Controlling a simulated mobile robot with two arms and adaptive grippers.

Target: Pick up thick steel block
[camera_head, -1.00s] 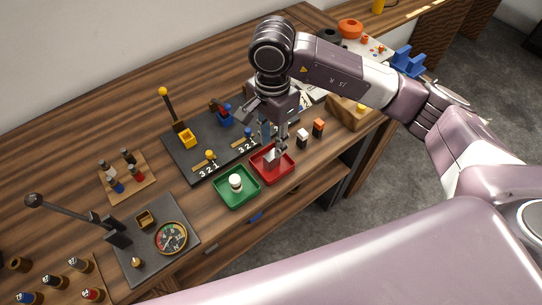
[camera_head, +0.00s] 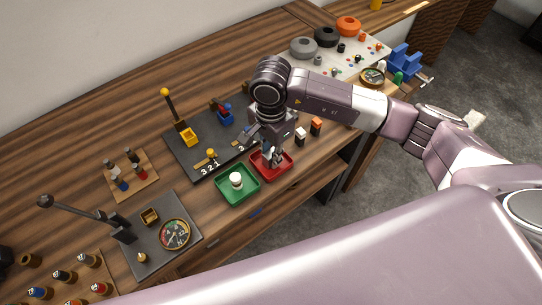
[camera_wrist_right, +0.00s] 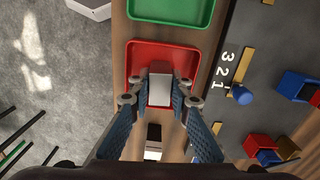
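The steel block (camera_wrist_right: 160,90) is a small grey block over the red tray (camera_wrist_right: 134,62) in the right wrist view. In the head view the red tray (camera_head: 287,160) lies near the table's front edge, and my gripper mostly hides the block. My right gripper (camera_wrist_right: 161,80) points down with a fingertip on each side of the block, very close to it. I cannot tell whether the fingers press on it. In the head view the right gripper (camera_head: 274,160) is low over the tray. My left gripper is not in view.
A green tray (camera_head: 222,190) with a white round piece (camera_head: 236,180) adjoins on the left. A white-topped block (camera_head: 300,135) and an orange-topped block (camera_head: 316,126) stand close on the right. A dark board (camera_head: 183,160) with levers and numbers lies behind.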

